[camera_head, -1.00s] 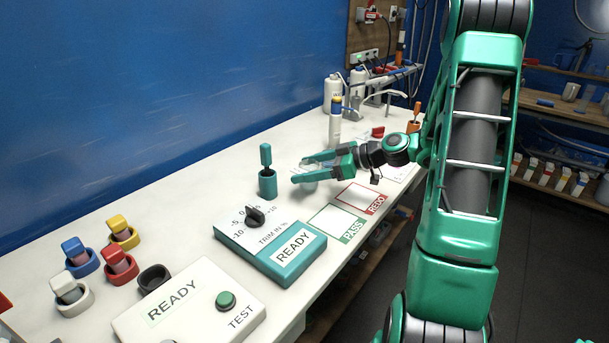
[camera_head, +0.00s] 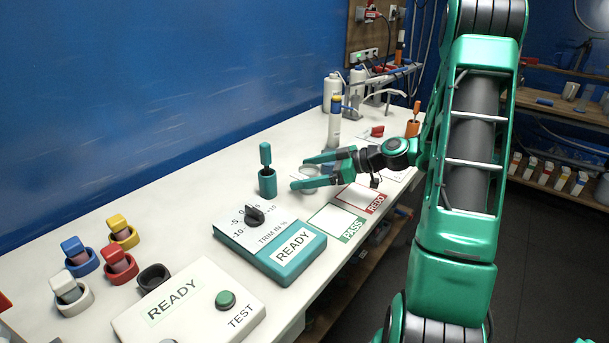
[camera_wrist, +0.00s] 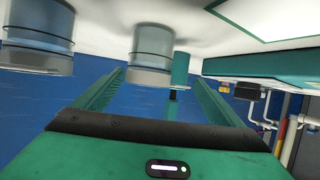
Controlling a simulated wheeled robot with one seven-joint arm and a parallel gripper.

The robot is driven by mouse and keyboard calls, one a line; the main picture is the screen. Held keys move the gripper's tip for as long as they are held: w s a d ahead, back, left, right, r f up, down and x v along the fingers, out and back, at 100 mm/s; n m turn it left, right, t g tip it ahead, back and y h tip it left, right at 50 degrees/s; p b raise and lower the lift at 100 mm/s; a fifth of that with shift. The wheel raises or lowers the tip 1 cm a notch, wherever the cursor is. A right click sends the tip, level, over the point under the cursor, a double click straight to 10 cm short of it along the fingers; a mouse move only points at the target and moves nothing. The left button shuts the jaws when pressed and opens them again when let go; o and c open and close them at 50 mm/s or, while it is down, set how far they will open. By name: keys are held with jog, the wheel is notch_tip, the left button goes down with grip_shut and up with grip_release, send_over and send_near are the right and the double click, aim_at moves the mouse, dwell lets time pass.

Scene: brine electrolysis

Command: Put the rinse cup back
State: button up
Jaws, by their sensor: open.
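My gripper (camera_head: 300,172) is open, low over the bench, with a finger on each side of a clear cup (camera_head: 305,171), which is faint in the head view. In the wrist view, where the bench is at the top, a clear cup (camera_wrist: 152,55) with a dark band shows between my fingertips (camera_wrist: 158,80), with a gap on either side. It looks upright on the bench. A second clear cup (camera_wrist: 38,42) with a similar band stands at the left of that view. I cannot tell by looks which is the rinse cup.
A teal holder with a handled tool (camera_head: 267,183) stands just left of my gripper. The teal trim box (camera_head: 270,245) and PASS (camera_head: 337,222) and REDO (camera_head: 361,198) frames lie nearer. A white bottle (camera_head: 335,125) stands behind. Coloured holders (camera_head: 123,233) are at front left.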

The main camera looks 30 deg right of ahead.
jog(key=v, duration=1.2)
jog(key=s+a+f+g, duration=0.1)
jog(key=a+m+g+h, duration=0.1)
jog(key=a, duration=0.1)
jog(key=s+a+f+g, duration=0.1)
jog(key=shift+s+a+f+m+h, duration=0.15)
jog(key=shift+s+f+m+h, duration=0.15)
jog(key=shift+f+m+h, duration=0.1)
jog(key=s+m+g+h, duration=0.1)
jog(key=s, duration=0.1)
jog(key=s+a+m+g+h, duration=0.1)
jog(key=s, duration=0.1)
jog(key=s+a+f+m, duration=0.1)
jog(key=s, duration=0.1)
jog(key=shift+g+h, duration=0.4)
jog(key=s+r+m+g+h, duration=0.1)
jog(key=s+m+g+h, duration=0.1)
jog(key=s+m, duration=0.3)
jog(key=s+r+m+g+h, duration=0.1)
jog(key=s+m, duration=0.4)
jog(key=s, duration=0.8)
jog(key=shift+s+d+r+m+g+h, duration=0.35)
jog(key=shift+s+r+g+h, duration=0.1)
jog(key=shift+h, duration=0.35)
jog(key=shift+w, duration=0.1)
jog(key=shift+w+f, duration=0.25)
jog(key=shift+w, duration=0.35)
